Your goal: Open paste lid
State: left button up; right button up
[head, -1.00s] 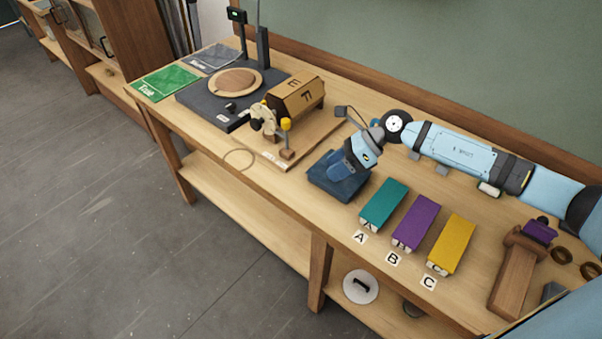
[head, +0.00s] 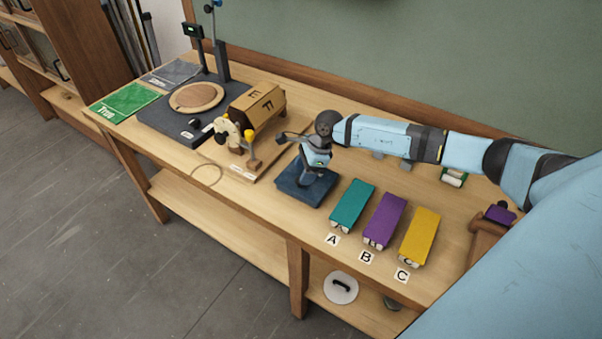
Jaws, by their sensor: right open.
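My right gripper (head: 309,176) reaches in from the right and points down over a dark blue square tray (head: 296,195). It is open, and its fingers hide part of the tray. I cannot tell whether the fingers touch anything there. No container clearly marked as paste can be made out; one may be hidden under the gripper. My left gripper is not in view.
Teal (head: 351,205), purple (head: 385,219) and yellow (head: 419,234) blocks stand in front by labels A, B and C. A wooden drum (head: 257,107) on a stand and a dark turntable base (head: 165,125) are left. A white round lid (head: 341,288) lies on the lower shelf.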

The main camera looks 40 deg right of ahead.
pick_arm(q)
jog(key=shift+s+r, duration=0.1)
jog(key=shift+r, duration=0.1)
pick_arm(e)
jog(key=shift+x, duration=1.25)
